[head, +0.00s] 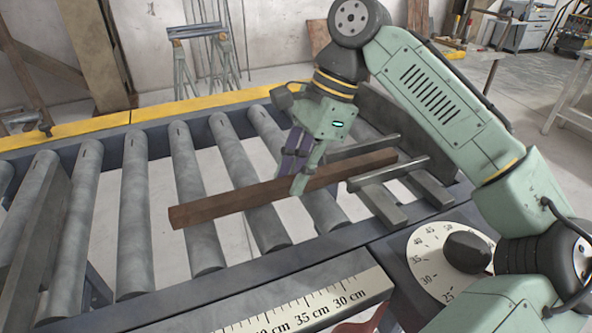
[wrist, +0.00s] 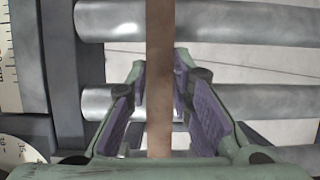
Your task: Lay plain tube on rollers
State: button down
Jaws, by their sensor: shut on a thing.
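A long brown square-section tube (head: 232,201) lies across the line of the grey rollers (head: 135,215) in the head view, its left end nearer me. My gripper (head: 297,176) points down and is shut on the tube around its middle. In the wrist view the tube (wrist: 160,60) runs straight up the picture between the purple-padded fingers (wrist: 160,85), crossing over the rollers (wrist: 240,22). I cannot tell whether the tube touches the rollers or is held just above them. The fingers hide a short part of it.
Grey metal bars (head: 388,173) stand beside the tube's right end. A centimetre scale (head: 318,303) runs along the front rail, with a dial and black knob (head: 468,252) to its right. A yellow rail (head: 165,111) edges the back. The left rollers are mostly clear, apart from a grey upright plate (head: 38,235).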

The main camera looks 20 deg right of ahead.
jog(key=c, duration=1.4)
grip_release()
jog(key=shift+f, duration=0.1)
jog(key=p+v, duration=0.1)
jog(key=v, duration=1.1)
